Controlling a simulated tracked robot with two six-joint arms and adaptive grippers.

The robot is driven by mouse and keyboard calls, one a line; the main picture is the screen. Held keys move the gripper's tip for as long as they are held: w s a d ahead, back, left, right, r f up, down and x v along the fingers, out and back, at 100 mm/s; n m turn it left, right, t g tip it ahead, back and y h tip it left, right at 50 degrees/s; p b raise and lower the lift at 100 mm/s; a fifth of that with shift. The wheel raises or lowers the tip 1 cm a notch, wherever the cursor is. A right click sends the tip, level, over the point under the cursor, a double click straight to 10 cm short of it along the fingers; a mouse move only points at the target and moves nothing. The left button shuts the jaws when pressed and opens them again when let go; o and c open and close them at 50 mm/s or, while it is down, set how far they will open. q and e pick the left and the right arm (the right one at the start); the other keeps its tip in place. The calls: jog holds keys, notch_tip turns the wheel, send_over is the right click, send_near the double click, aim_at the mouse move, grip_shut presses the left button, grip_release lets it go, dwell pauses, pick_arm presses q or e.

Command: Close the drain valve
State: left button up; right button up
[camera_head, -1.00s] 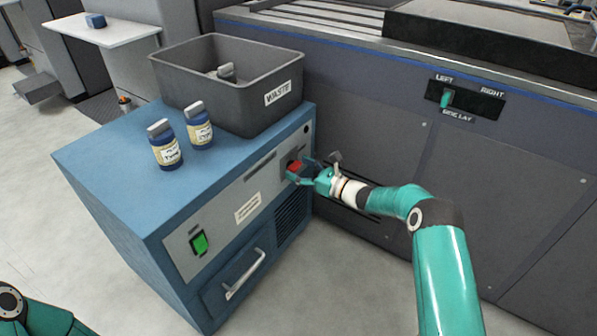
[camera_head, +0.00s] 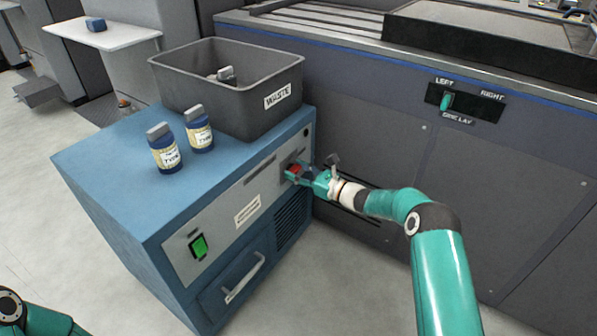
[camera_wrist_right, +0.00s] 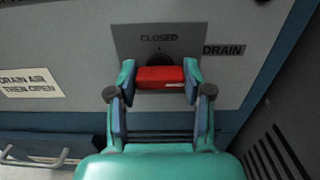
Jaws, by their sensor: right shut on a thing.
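The drain valve's red handle (camera_head: 295,169) is on the front panel of the blue cabinet, near its right end. In the right wrist view the red handle (camera_wrist_right: 160,77) lies crosswise, below the word CLOSED on a grey plate, with DRAIN printed to the right. A dark round hub shows just above it. My right gripper (camera_wrist_right: 159,75) is shut on the handle, one finger at each end. In the head view my right gripper (camera_head: 298,173) reaches the panel from the right. My left gripper is out of view; only part of my left arm shows at bottom left.
A grey WASTE bin (camera_head: 232,112) and two labelled bottles, one (camera_head: 164,150) and another (camera_head: 199,130), stand on the cabinet (camera_head: 105,165). A dark machine wall (camera_head: 375,140) stands close behind my right arm.

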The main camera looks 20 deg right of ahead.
jog(key=n+b, duration=0.3)
jog(key=shift+f, duration=0.2)
jog(key=n+b, duration=0.1)
jog(key=n, duration=0.2)
jog(key=shift+r, duration=0.1)
jog(key=shift+n+b, duration=0.35)
jog(key=shift+n, duration=0.55)
jog(key=n, duration=0.3)
jog(key=shift+a+n, duration=0.1)
jog(key=shift+n, duration=0.3)
jog(key=n, duration=0.6)
jog(key=shift+s+a+f, duration=0.1)
jog(key=shift+f, duration=0.1)
jog(key=o, duration=1.2)
jog(key=shift+c, duration=0.2)
